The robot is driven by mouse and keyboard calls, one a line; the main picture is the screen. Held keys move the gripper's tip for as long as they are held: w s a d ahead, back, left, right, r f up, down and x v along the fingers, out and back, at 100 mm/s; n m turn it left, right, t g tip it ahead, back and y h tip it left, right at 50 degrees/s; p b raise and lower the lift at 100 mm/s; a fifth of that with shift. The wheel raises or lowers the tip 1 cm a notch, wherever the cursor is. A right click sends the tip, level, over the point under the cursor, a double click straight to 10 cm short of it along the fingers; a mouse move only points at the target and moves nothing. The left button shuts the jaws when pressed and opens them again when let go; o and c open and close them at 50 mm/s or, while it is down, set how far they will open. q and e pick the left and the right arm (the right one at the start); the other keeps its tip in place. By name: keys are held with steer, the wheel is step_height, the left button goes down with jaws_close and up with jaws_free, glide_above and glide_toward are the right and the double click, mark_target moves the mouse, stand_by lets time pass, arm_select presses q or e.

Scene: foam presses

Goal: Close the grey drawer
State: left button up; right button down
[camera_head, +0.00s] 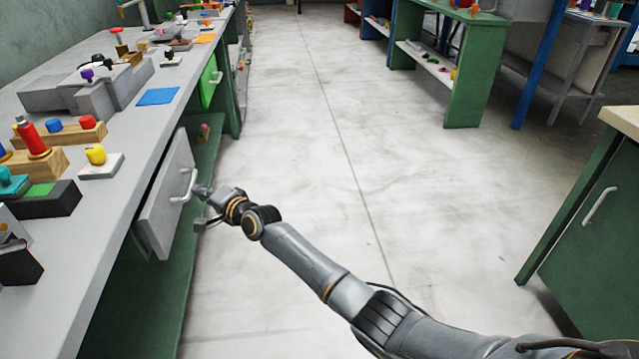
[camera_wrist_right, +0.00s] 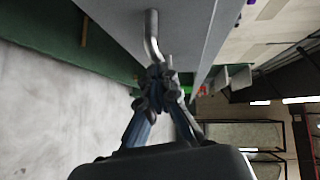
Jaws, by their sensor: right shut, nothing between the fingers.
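The grey drawer (camera_head: 165,205) is under the left workbench and stands partly out from it, with a pale bar handle (camera_head: 188,185) on its front. My right gripper (camera_head: 203,190) is at the drawer front, right beside the handle. In the right wrist view the right gripper (camera_wrist_right: 160,75) is shut with its fingertips together at one end of the handle (camera_wrist_right: 152,38). The grey drawer front (camera_wrist_right: 190,30) fills the top there. I cannot tell whether the fingertips touch the handle or the front. My left gripper is in neither view.
The grey workbench top (camera_head: 115,195) holds several small blocks and fixtures. A green drawer or door (camera_head: 210,82) is further along the bench. A green cabinet (camera_head: 600,240) stands at the right. The floor (camera_head: 300,130) between is clear.

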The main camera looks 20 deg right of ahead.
steer(key=shift+w+a+r, duration=0.1)
steer(key=shift+w+a, duration=0.05)
steer(key=shift+a, duration=0.45)
steer(key=shift+w+a, duration=0.15)
steer(key=shift+a, duration=0.45)
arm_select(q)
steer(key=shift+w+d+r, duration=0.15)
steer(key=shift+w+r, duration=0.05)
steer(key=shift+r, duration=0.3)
arm_select(e)
steer(key=shift+a, duration=0.1)
